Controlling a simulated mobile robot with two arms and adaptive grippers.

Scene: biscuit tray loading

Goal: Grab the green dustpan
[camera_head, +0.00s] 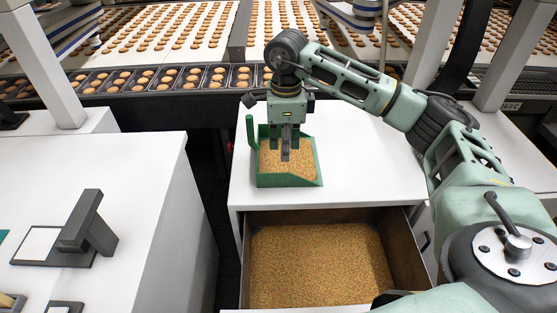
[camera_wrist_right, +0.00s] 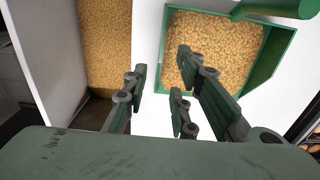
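The green dustpan (camera_head: 300,181) stands on the white counter, full of golden-brown crumbs. Its upright green handle (camera_head: 251,132) is at its left rear corner. In the right wrist view the dustpan (camera_wrist_right: 262,82) fills the upper right, with its handle (camera_wrist_right: 275,9) at the top edge. My right gripper (camera_head: 285,156) points down over the dustpan, to the right of the handle. In the wrist view its fingers (camera_wrist_right: 168,88) are spread apart with nothing between them. I cannot tell whether the fingertips touch the crumbs. My left gripper is not in view.
An open drawer (camera_head: 247,268) of crumbs lies below the counter's front edge. A white table (camera_head: 130,165) with a dark stand (camera_head: 82,225) is at left, across a gap. Biscuit trays (camera_head: 165,79) and conveyors run behind. The counter (camera_head: 375,165) right of the dustpan is clear.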

